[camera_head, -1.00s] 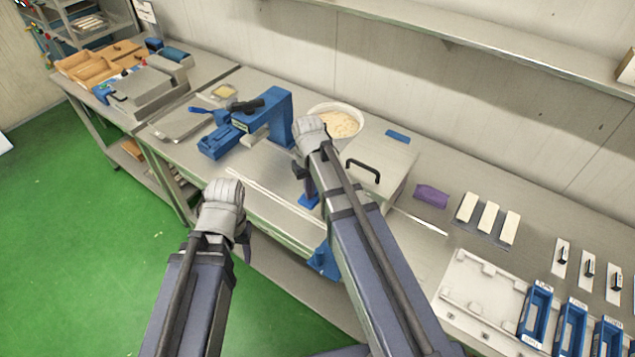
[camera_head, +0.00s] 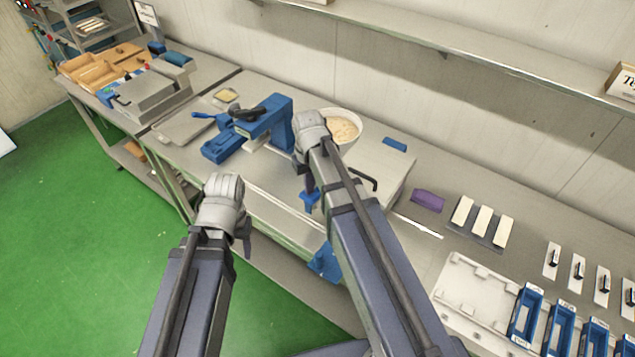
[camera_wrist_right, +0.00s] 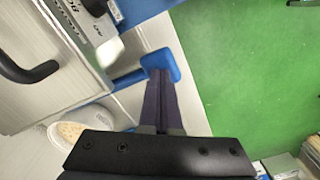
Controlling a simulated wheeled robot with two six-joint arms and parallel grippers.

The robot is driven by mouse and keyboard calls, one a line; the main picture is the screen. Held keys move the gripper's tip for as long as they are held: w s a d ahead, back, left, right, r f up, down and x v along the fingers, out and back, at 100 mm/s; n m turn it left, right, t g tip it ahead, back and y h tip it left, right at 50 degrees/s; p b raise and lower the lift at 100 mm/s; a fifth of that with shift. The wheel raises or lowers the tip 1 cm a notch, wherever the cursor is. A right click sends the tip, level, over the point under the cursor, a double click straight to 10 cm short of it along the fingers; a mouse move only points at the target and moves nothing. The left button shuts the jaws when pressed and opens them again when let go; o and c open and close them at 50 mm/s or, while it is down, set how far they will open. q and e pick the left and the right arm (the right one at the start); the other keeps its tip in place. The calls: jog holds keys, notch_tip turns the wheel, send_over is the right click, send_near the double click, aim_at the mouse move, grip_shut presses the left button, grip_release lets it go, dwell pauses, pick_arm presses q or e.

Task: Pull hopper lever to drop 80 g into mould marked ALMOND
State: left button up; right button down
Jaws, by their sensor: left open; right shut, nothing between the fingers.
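A steel unit with a white hopper bowl (camera_head: 345,129) of pale mix stands mid-bench, partly behind my right arm. My right gripper (camera_head: 309,184) is at its front, by a blue paddle-like piece (camera_head: 311,203), perhaps the lever. In the right wrist view my closed fingers (camera_wrist_right: 160,103) are empty, with their tips at or over the blue piece (camera_wrist_right: 160,64); contact is unclear. My left gripper (camera_head: 243,236) is open and empty in front of the bench, its fingers mostly hidden by its wrist. Several blue moulds (camera_head: 526,311) stand at lower right; their labels are too small to read.
A black handle (camera_head: 362,177) sticks up from the unit. A blue press-like device (camera_head: 265,125) stands to its left. A purple block (camera_head: 428,201), white bars (camera_head: 483,219) and a pale tray (camera_head: 473,292) lie to the right. Green floor (camera_head: 80,240) is clear at left.

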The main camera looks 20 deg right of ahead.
notch_tip(320, 180, up, 5)
jog(key=p, duration=0.4)
jog(key=shift+f, duration=0.1)
dwell(0.5)
